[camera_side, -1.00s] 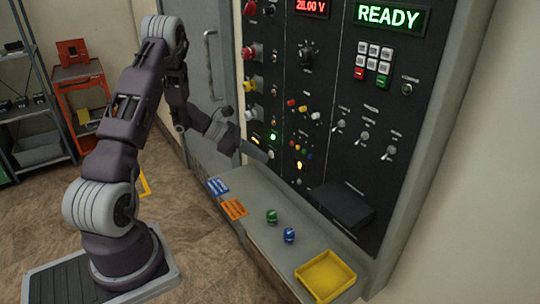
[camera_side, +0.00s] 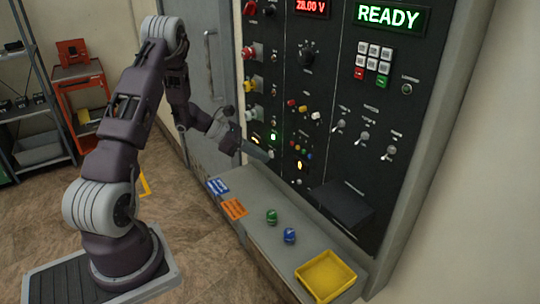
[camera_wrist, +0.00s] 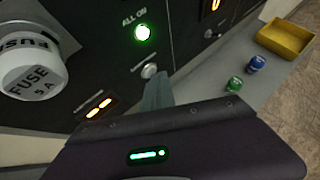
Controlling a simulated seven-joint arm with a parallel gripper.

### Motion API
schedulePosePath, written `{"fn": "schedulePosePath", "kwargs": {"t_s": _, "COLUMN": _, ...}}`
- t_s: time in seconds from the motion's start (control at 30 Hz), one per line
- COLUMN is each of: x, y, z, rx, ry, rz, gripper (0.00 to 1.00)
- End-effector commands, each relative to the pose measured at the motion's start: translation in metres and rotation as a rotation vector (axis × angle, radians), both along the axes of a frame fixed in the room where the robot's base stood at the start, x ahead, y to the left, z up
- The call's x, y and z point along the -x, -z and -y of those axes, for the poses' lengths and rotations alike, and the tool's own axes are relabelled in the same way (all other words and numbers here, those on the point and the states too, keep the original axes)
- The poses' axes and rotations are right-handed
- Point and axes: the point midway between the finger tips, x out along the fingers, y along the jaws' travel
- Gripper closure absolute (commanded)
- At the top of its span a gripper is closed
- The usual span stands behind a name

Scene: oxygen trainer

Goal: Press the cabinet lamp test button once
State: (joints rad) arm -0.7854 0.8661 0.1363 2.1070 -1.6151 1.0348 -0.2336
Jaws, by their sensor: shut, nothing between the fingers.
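A small round silver button (camera_wrist: 149,70) sits on the dark cabinet panel, just below the lit green ALL ON lamp (camera_wrist: 143,32) in the wrist view. The label beside it is too small to read, so I cannot confirm it is the lamp test button. My gripper (camera_wrist: 157,90) is shut and empty, its fingertips right by this button; I cannot tell whether they touch it. In the side view my gripper (camera_side: 266,154) reaches the lower left of the cabinet panel, below the green lamp (camera_side: 273,136), and the button is not clearly visible behind the tips.
A white fuse holder (camera_wrist: 32,75) and lit amber indicators (camera_wrist: 98,107) are close to the left in the wrist view. Below the panel, a grey shelf (camera_side: 255,225) holds a green piece (camera_side: 271,216), a blue piece (camera_side: 289,235) and a yellow tray (camera_side: 326,276).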

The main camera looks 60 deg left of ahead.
Motion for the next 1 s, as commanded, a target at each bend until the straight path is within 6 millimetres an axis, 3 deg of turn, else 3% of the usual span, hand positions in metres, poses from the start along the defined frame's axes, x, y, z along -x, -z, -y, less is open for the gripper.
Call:
{"fn": "schedulePosePath", "kwargs": {"t_s": 0.2, "x": 0.012, "y": -0.001, "z": 0.000, "rx": 0.000, "ry": -0.002, "rz": 0.001, "gripper": 1.00}}
{"fn": "schedulePosePath", "kwargs": {"t_s": 0.53, "x": 0.015, "y": 0.000, "z": 0.000, "rx": 0.000, "ry": -0.001, "rz": 0.000, "gripper": 1.00}}
{"fn": "schedulePosePath", "kwargs": {"t_s": 1.0, "x": 0.060, "y": 0.000, "z": -0.001, "rx": 0.000, "ry": -0.001, "rz": 0.000, "gripper": 1.00}}
